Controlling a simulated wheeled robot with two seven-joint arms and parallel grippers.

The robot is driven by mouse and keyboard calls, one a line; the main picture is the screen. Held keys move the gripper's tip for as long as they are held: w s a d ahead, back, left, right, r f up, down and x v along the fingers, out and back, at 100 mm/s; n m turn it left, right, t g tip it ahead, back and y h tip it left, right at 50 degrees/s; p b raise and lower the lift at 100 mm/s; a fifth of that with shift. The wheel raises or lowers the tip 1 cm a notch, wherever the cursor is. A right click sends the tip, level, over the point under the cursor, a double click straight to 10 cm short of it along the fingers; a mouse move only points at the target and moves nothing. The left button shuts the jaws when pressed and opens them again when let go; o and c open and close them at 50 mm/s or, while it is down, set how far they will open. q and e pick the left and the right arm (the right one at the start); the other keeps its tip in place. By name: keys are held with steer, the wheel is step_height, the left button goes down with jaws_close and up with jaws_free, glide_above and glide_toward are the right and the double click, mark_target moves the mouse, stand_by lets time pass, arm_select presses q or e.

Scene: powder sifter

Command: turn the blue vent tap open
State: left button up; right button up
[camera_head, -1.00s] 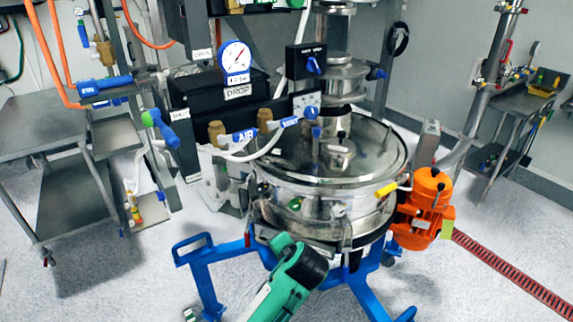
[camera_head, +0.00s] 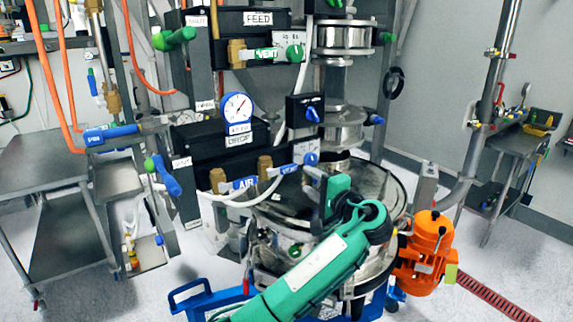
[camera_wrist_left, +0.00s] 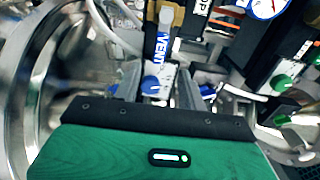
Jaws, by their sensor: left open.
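The blue vent tap (camera_head: 287,169) is on the lower black panel, beside the blue AIR tap (camera_head: 240,183). My left arm partly covers the area just to its right. In the left wrist view the blue handle marked VENT (camera_wrist_left: 161,48) stands near upright ahead of the jaws, with a blue dial (camera_wrist_left: 151,83) on a white plate below it. My left gripper (camera_head: 314,178) is open near the tap, in front of the sifter. In the left wrist view its fingers (camera_wrist_left: 158,80) are apart with the tap between their lines. Contact cannot be told. My right gripper is not in view.
A green vent tap (camera_head: 266,54) is on the upper FEED panel. A white hose (camera_head: 243,206) curves under the blue taps. The steel sifter lid (camera_head: 376,183) lies behind my arm. An orange motor (camera_head: 427,245) stands to the right.

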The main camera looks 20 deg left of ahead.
mark_target(292, 170)
arm_select(q)
steer(key=p+x, duration=0.3)
steer(key=x, duration=0.7)
steer(key=shift+r, duration=0.1)
steer(key=shift+w+a+p, duration=0.35)
steer(key=shift+w+a, duration=0.05)
steer(key=shift+a, duration=0.1)
jaws_close()
